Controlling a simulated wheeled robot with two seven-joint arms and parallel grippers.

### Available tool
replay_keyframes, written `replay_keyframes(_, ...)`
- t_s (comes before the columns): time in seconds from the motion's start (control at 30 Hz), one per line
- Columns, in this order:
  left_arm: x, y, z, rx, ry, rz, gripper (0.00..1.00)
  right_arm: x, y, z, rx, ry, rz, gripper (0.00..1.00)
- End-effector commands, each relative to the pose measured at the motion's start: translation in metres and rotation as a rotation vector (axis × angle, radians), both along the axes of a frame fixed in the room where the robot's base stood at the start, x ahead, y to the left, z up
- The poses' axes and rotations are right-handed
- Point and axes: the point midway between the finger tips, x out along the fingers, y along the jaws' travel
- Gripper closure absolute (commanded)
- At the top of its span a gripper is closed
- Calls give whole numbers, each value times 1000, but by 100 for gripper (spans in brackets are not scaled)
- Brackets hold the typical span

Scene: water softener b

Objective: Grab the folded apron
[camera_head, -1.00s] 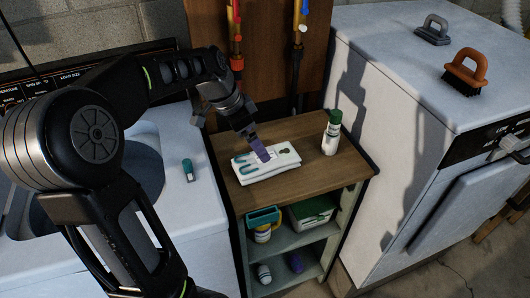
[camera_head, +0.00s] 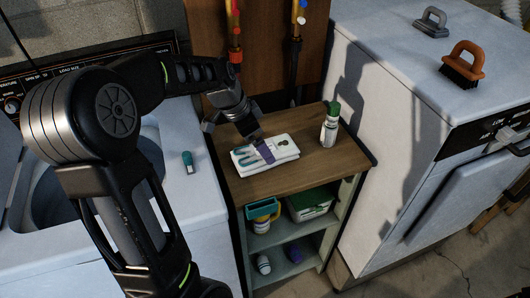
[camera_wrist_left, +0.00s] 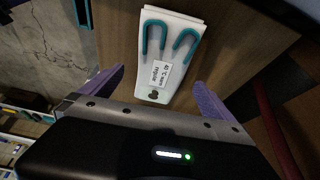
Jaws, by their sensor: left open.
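The folded apron (camera_head: 286,147) is a flat white bundle with teal straps, lying on the wooden top of a small shelf unit. In the left wrist view the apron (camera_wrist_left: 172,55) shows two teal loops and a small printed label. My left gripper (camera_wrist_left: 158,82) is open, its two purple fingers spread on either side of the apron's near end, with a gap beside each. In the head view the left gripper (camera_head: 265,151) is over the apron and hides part of it. I cannot tell how high its fingertips are above the wood. My right gripper is not in view.
A white bottle with a green cap (camera_head: 329,128) stands right of the apron on the wooden top (camera_head: 335,165). A teal-capped item (camera_head: 188,162) lies on the washer at left. Lower shelves hold containers (camera_head: 310,203). A white machine (camera_head: 400,120) stands at right.

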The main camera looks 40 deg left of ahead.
Motion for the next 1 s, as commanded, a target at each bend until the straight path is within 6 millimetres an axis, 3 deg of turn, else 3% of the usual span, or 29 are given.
replay_keyframes(0.27,10,-7,-31,-1,2,1,0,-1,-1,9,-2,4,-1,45)
replay_keyframes(0.87,11,-7,-31,0,0,1,0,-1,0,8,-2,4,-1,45)
replay_keyframes(1.0,11,-7,-31,0,0,1,11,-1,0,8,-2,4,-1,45)
